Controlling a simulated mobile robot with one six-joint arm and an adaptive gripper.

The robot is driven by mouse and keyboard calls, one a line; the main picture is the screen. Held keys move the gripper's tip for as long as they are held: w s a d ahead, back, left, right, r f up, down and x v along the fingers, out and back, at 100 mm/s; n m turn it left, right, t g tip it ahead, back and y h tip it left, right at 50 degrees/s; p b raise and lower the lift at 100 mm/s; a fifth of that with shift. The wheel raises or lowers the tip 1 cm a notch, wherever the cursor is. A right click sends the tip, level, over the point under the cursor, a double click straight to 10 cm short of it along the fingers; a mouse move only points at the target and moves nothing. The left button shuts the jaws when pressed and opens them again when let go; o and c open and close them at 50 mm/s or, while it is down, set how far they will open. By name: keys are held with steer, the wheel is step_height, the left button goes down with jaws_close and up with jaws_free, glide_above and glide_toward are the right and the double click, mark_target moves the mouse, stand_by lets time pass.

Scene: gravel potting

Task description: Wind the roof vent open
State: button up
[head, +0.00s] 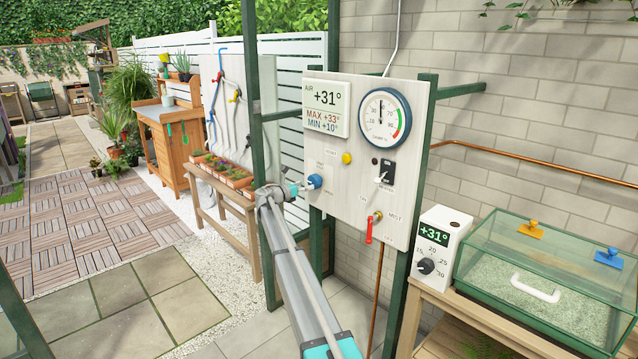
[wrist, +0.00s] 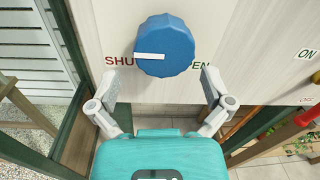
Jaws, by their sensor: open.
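The blue knob (wrist: 172,58) is on the pale control board, between the red word SHUT on its left and a green word, partly covered, on its right that ends in PEN. Its white pointer line points left, toward SHUT. The knob also shows in the head view (head: 314,181) at the board's lower left. My gripper (wrist: 160,84) is open and empty, its two fingers apart just below the knob in the wrist view. In the head view my gripper (head: 298,188) is close to the knob's left side; whether it touches cannot be told.
The board (head: 340,225) also carries a yellow button (head: 347,158), a black switch (head: 386,172), a red-handled tap (head: 370,229) and a round dial (head: 384,118). A green post (head: 257,150) stands close left of my arm. A glass-sided box (head: 545,280) stands at right.

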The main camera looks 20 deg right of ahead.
mark_target(311, 183)
steer(key=shift+x, duration=2.75)
steer(key=c, duration=0.8)
steer(key=shift+w+d, duration=0.1)
steer(key=shift+d, duration=0.25)
steer(key=shift+c, duration=0.5)
steer(key=shift+a, duration=0.35)
